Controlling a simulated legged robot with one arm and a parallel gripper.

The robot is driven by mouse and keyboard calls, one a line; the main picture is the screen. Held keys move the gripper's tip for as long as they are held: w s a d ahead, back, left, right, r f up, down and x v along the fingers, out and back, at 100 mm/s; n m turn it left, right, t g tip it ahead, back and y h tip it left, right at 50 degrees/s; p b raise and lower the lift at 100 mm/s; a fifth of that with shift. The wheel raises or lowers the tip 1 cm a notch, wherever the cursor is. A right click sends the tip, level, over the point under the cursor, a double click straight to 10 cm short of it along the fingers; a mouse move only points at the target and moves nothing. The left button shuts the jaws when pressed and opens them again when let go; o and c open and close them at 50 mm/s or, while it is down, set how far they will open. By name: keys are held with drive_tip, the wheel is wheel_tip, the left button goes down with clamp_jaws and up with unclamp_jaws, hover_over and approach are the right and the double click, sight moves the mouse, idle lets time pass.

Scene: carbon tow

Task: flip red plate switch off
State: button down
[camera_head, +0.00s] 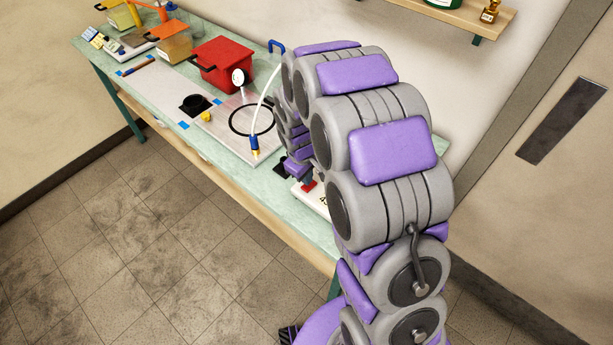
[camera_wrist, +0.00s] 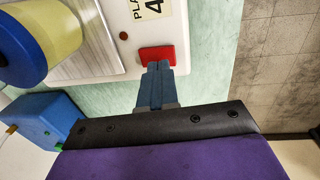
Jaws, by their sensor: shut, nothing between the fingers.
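The red plate switch (camera_wrist: 157,54) sits at the edge of a white plate unit (camera_wrist: 122,40) in the wrist view. A label with "PLA" and "4" is beside it. My gripper (camera_wrist: 158,68) is shut and empty, its fingertips at the switch's lower edge. I cannot tell whether they touch it. In the head view the red switch (camera_head: 308,187) shows as a small patch beside my arm, which hides most of the unit and my gripper. The switch's on or off position is not clear.
A yellow and blue container (camera_wrist: 40,45) stands on the plate unit, with a blue block (camera_wrist: 42,120) nearby. The green bench (camera_head: 240,160) carries a red bin (camera_head: 222,65), a gauge with a white hose (camera_head: 262,95) and a black ring. The tiled floor (camera_head: 150,240) is clear.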

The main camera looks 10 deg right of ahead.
sight(312, 184)
wheel_tip(312, 184, up, 12)
drive_tip(key=d+p, duration=0.2)
drive_tip(key=p, duration=0.1)
drive_tip(key=shift+w+r, duration=0.25)
drive_tip(key=shift+w, duration=0.2)
drive_tip(key=s+r+m+g, duration=0.1)
drive_tip(key=s+r+m, duration=0.2)
drive_tip(key=s, duration=1.4)
drive_tip(key=s+r+m+g+y, duration=0.1)
drive_tip(key=s+r+m, duration=0.3)
drive_tip(key=s, duration=1.2)
wheel_tip(312, 184, up, 2)
drive_tip(key=shift+s+r+g, duration=0.2)
drive_tip(key=shift+s+g, duration=0.1)
drive_tip(key=shift+s, duration=0.1)
drive_tip(key=shift+d, duration=0.1)
